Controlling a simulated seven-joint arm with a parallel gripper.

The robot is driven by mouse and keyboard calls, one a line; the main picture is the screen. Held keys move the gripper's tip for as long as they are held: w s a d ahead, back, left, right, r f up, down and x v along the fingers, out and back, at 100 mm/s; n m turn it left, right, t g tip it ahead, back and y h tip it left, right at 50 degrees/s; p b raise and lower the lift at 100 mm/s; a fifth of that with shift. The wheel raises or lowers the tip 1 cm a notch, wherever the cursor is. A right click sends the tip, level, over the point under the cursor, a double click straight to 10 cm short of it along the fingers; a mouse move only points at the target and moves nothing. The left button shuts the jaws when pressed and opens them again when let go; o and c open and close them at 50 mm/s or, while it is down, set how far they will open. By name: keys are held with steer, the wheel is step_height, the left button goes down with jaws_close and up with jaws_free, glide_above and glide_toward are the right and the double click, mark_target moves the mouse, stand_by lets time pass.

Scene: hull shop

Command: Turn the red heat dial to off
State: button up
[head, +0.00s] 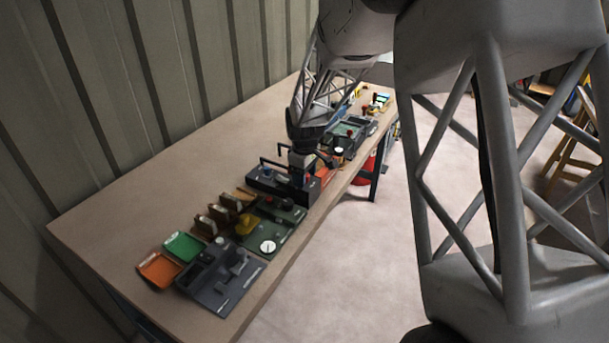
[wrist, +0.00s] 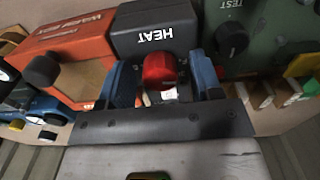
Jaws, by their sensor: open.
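The red heat dial (wrist: 160,71) sits on the front of a dark grey box marked HEAT (wrist: 155,28) in the wrist view. My gripper (wrist: 163,86) is open, with one blue finger on each side of the dial. A narrow gap seems to show beside each finger; I cannot tell whether either touches. A small pale patch shows just below the dial, but the dial's setting cannot be read. In the head view my gripper (head: 301,166) is low over the row of devices on the bench, and I cannot make out the dial there.
In the wrist view, an orange box (wrist: 75,47) with a black knob stands left of the heat box. A green panel marked TEST (wrist: 250,35) with a black knob is close on the right. In the head view, the bench (head: 150,190) is clear toward the wall.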

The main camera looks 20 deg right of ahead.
steer(key=shift+r, duration=3.9)
steer(key=shift+s+r, duration=0.4)
steer(key=shift+s, duration=0.05)
steer(key=s+a+r+m+t, duration=0.15)
steer(key=s+r, duration=0.35)
steer(key=s, duration=0.5)
steer(key=s+r+m, duration=0.3)
steer(key=s+r, duration=0.3)
steer(key=s, duration=0.3)
steer(key=s+a+m+t, duration=0.1)
steer(key=s+m, duration=0.4)
steer(key=s, duration=1.4)
steer(key=shift+s, duration=0.4)
